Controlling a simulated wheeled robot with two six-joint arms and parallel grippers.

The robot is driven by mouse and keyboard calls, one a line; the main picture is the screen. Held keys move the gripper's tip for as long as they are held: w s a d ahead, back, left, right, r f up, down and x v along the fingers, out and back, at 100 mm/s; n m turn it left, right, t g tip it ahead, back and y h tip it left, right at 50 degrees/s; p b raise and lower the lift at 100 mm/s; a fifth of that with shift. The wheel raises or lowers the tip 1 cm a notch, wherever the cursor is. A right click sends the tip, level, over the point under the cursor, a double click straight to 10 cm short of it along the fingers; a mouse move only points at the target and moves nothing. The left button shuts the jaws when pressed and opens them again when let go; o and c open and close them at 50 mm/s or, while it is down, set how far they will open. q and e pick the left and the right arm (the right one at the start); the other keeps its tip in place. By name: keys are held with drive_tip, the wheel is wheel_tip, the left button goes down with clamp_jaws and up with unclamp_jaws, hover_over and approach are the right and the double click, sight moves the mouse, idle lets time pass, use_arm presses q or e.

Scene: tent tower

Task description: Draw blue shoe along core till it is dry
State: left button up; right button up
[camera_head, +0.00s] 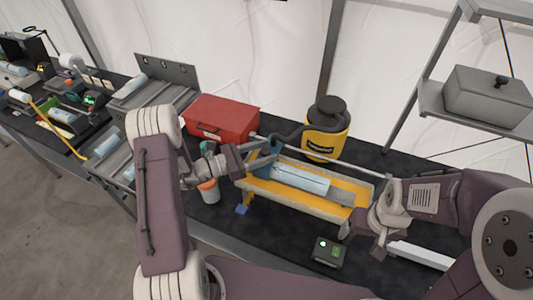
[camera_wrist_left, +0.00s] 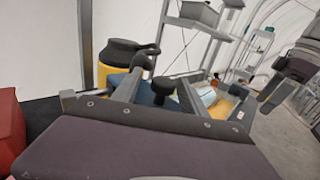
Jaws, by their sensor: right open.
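The blue shoe (camera_head: 266,157) stands at the left end of a tray, with the dark hose running to it; its blue side shows between my left fingers in the left wrist view (camera_wrist_left: 146,92). The core (camera_head: 300,179) is a pale blue-grey cylinder lying lengthwise in the tray. My left gripper (camera_head: 246,161) is at the shoe. In the left wrist view, its fingers (camera_wrist_left: 158,90) stand either side of a black knob (camera_wrist_left: 163,87); I cannot tell whether they touch it. My right gripper (camera_head: 380,243) is open and empty near the tray's right front corner.
The yellow tray (camera_head: 262,192) sits on a black table. A yellow vacuum (camera_head: 325,130) stands behind it, a red toolbox (camera_head: 222,118) behind left. An orange-rimmed cup (camera_head: 209,192) and a small device with a green light (camera_head: 328,252) stand in front. Shelving rises at right.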

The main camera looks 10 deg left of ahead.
use_arm(q)
drive_tip(key=shift+f, duration=0.1)
drive_tip(key=shift+s+a+f, duration=0.1)
drive_tip(key=shift+a, duration=0.05)
drive_tip(key=b+v, duration=0.3)
drive_tip(key=v, duration=0.5)
drive_tip(key=shift+s+a, duration=0.2)
drive_tip(key=shift+a, duration=0.1)
